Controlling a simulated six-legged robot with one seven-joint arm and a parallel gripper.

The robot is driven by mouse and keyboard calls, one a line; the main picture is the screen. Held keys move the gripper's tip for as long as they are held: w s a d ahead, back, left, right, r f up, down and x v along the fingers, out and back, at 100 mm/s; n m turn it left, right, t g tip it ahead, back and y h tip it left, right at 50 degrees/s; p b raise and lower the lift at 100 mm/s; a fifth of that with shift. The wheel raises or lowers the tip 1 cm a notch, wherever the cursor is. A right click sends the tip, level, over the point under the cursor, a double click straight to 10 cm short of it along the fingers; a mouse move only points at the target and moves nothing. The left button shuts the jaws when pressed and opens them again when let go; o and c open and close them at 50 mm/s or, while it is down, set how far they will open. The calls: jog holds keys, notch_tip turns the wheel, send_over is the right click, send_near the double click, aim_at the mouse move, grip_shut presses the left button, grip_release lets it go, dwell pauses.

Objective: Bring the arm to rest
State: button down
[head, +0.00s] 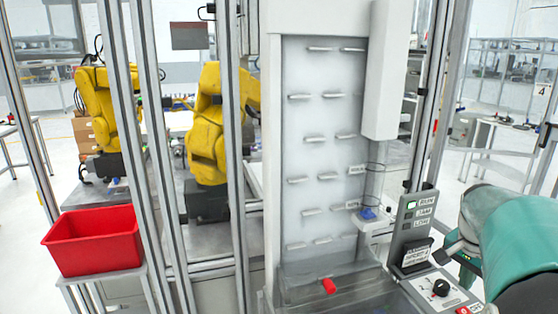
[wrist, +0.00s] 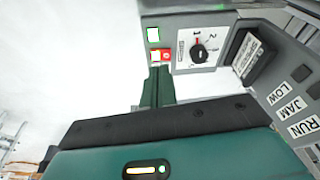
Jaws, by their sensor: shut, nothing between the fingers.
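My teal arm enters at the right edge of the head view, beside the control panel. My gripper (wrist: 158,88) shows in the wrist view as a narrow teal finger pair, closed and empty. In the head view my gripper (head: 459,252) is partly hidden by the arm.
The control panel carries a black knob (head: 441,287) and a RUN/JAM/LOW lamp box (head: 412,230) with RUN lit green. A tall grey dispenser (head: 325,150) stands left of it. A red bin (head: 95,240) sits far left, with yellow robot arms (head: 207,130) behind the posts.

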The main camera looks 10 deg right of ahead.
jog(key=a+r+n+t+y, duration=0.25)
jog(key=a+n, duration=0.45)
jog(key=a, duration=1.1)
jog(key=s+a+n+t, duration=0.1)
jog(key=s+a+n, duration=0.3)
jog(key=a, duration=0.4)
jog(key=s+a+f+n+t, duration=0.1)
jog(key=s+a+n, duration=0.2)
jog(key=a, duration=0.5)
jog(key=shift+s+f+n, duration=0.3)
jog(key=shift+s+n, duration=0.05)
jog(key=shift+n, duration=0.15)
jog(key=shift+a, duration=0.1)
